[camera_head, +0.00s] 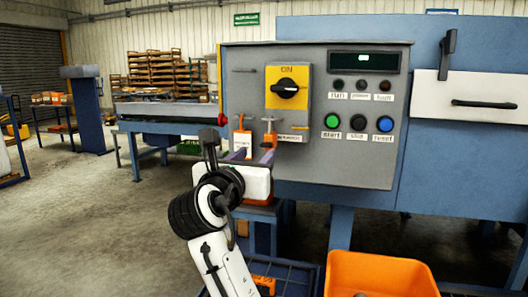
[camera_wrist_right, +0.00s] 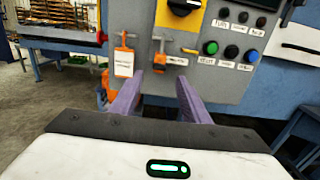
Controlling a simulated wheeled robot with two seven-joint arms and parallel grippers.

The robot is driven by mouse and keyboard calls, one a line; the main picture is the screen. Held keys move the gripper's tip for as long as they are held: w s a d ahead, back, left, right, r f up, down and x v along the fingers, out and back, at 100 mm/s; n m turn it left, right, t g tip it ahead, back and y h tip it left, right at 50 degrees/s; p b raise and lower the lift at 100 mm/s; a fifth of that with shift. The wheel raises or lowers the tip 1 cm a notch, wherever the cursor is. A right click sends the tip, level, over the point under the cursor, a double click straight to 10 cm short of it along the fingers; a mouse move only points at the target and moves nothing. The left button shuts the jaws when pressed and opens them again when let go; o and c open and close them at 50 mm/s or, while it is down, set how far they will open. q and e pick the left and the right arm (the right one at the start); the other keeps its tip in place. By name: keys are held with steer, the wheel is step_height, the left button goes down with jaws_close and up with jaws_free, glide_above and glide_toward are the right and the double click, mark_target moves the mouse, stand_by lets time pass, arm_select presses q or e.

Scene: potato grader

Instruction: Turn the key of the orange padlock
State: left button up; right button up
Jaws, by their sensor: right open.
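The orange padlock (camera_head: 269,140) hangs low on the grey control panel, with an upright T-shaped key (camera_head: 268,125) above it. In the right wrist view the padlock (camera_wrist_right: 159,60) and its key (camera_wrist_right: 159,42) show just beyond the fingers, beside a white label. A second orange T-handled piece (camera_head: 242,124) with a white tag hangs to its left. My right gripper (camera_head: 251,156) is open and empty, its purple fingers pointing at the panel below and in front of the padlock. In the wrist view this gripper (camera_wrist_right: 158,88) shows a clear gap. My left gripper is out of view.
The panel (camera_head: 340,165) carries a yellow ON switch (camera_head: 288,88) above the padlock, and green (camera_head: 332,121), black and blue (camera_head: 385,124) buttons to the right. An orange crate (camera_head: 380,275) stands low at right. Open floor lies left.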

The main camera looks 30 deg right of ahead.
mark_target(265, 146)
steer(key=x, duration=0.7)
steer(key=shift+w+d, duration=0.25)
